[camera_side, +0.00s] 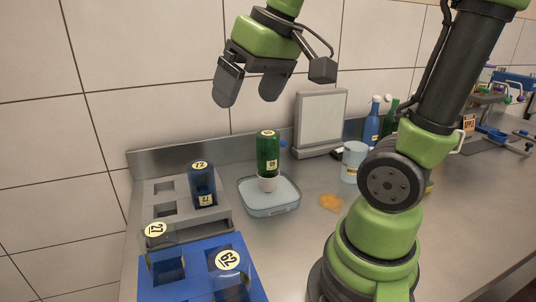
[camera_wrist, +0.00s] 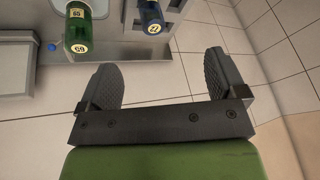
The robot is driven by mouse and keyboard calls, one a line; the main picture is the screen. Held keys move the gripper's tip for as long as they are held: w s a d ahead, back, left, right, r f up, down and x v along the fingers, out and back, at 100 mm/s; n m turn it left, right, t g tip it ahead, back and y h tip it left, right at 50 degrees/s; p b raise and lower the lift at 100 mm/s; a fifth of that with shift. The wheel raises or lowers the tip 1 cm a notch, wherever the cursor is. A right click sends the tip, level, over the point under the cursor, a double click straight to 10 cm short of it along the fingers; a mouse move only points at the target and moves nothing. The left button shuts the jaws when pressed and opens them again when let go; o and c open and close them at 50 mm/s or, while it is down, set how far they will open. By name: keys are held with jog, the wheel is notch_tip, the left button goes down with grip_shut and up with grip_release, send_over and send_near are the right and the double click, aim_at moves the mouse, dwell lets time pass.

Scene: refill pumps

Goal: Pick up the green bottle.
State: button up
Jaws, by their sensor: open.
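The green bottle (camera_side: 268,150) stands upright in the side view, its white lower part set in a light-blue tray (camera_side: 262,208). A round numbered label is on its top. In the wrist view the green bottle (camera_wrist: 79,28) is at the upper left, beyond the left finger. My gripper (camera_side: 248,95) is open and empty, above and a little left of the bottle in the side view, apart from it. Both fingers of my gripper (camera_wrist: 160,65) show spread wide in the wrist view, with nothing between them.
A dark blue bottle (camera_side: 202,186) stands in a grey rack (camera_side: 165,208) left of the tray. A blue rack (camera_side: 190,290) with bottles is in front. Behind stand a white panel (camera_side: 320,118), a jug (camera_side: 353,162) and a blue pump bottle (camera_side: 372,122). An orange patch (camera_side: 331,202) lies right of the tray.

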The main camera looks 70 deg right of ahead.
jog(key=w+d+f+g, duration=0.2)
jog(key=w+d, duration=0.2)
jog(key=d, duration=0.3)
jog(key=n+g, duration=0.1)
jog(key=g, duration=0.2)
send_over(266, 133)
notch_tip(266, 133, down, 7)
jog(key=shift+a+r, duration=0.15)
jog(key=f, duration=0.4)
jog(key=shift+d+f, duration=0.15)
jog(key=shift+d, duration=0.05)
notch_tip(266, 133, down, 6)
jog(key=shift+d+r, duration=0.1)
jog(key=shift+d, duration=0.05)
jog(key=shift+w, duration=0.1)
jog(key=c, duration=1.2)
